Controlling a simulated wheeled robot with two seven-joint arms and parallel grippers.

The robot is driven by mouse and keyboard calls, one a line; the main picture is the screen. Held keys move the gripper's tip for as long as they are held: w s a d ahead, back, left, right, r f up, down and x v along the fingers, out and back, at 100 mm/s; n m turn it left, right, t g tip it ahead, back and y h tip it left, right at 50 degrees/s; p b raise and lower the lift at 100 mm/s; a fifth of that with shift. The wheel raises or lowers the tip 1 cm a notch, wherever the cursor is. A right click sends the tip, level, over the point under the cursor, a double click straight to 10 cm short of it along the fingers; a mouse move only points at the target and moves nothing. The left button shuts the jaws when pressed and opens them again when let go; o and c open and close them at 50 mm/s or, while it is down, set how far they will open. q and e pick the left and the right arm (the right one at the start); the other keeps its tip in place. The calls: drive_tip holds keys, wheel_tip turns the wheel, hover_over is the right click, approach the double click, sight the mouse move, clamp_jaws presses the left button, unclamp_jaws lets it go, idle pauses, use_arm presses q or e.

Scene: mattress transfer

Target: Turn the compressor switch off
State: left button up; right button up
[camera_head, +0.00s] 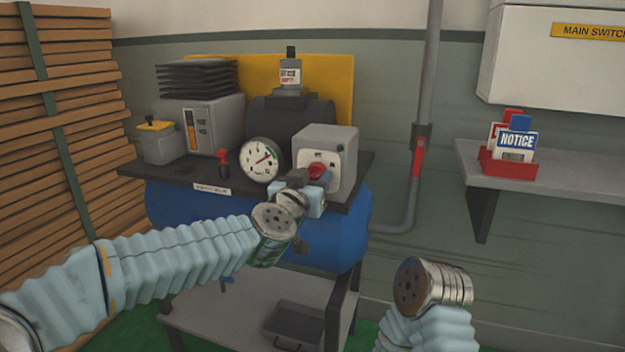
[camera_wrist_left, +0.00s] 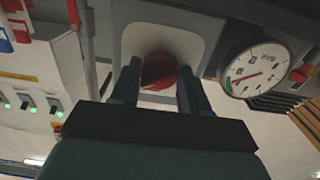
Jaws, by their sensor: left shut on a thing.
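The compressor switch is a red rotary knob (camera_head: 318,172) on the front of a grey box (camera_head: 332,141) at the right end of the compressor's top plate. My left gripper (camera_head: 308,182) is at the knob, its fingers shut on it. In the left wrist view the red knob (camera_wrist_left: 159,71) sits between the two dark fingers of my left gripper (camera_wrist_left: 157,85), on a pale plate. The knob's pointer and markings are mostly hidden. My right arm shows at the lower right of the head view, but its fingers cannot be made out.
A round gauge (camera_head: 262,159) is left of the switch box, with a small red valve handle (camera_head: 223,157) further left. A blue tank (camera_head: 345,235) lies below. A shelf (camera_head: 590,182) with a red sign holder (camera_head: 508,167) is at right. Stacked planks (camera_head: 60,120) stand at left.

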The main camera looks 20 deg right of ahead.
use_arm(q)
drive_tip(key=shift+n, duration=0.3)
drive_tip(key=shift+s+d+n+b, duration=0.1)
drive_tip(key=shift+n+b, duration=1.35)
drive_tip(key=shift+n, duration=4.15)
drive_tip(key=o, duration=1)
drive_tip(key=shift+o, duration=0.2)
